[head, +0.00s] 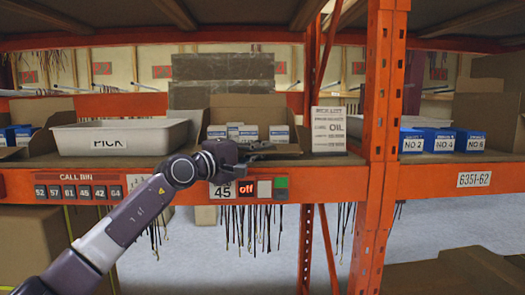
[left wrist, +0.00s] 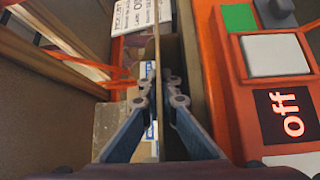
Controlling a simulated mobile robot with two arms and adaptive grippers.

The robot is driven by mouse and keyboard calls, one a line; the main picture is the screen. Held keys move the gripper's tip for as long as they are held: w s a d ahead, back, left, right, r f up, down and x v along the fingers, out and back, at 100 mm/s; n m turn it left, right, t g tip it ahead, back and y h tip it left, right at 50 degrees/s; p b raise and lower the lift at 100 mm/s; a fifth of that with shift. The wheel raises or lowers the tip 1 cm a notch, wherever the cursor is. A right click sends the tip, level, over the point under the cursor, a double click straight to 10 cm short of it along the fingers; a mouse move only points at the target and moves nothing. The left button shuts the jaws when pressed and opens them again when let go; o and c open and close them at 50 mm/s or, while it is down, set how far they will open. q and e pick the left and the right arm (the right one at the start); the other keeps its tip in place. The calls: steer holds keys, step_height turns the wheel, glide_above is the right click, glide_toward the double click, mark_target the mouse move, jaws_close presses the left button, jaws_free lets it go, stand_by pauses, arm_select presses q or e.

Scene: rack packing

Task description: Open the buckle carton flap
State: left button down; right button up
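The brown carton (head: 255,103) stands on the shelf with its back flap raised and several blue-and-white small boxes (head: 249,133) inside. My left gripper (head: 262,147) is at the carton's front edge, just above the shelf's front rail. In the left wrist view its two fingers (left wrist: 160,85) lie on either side of a thin cardboard edge (left wrist: 157,40), partly open, with a small gap showing beside the cardboard. Part of the carton's front is hidden behind the gripper in the head view. My right gripper is not in view.
A grey-white PICK bin (head: 170,138) stands left of the carton. An orange upright (head: 383,90) stands farther right. The rail carries a panel with an "off" display (head: 246,188) below the gripper.

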arm_select(q)
steer(key=shift+f, duration=0.1)
steer(key=c, duration=2.2)
jaws_free()
steer(key=shift+s, duration=0.1)
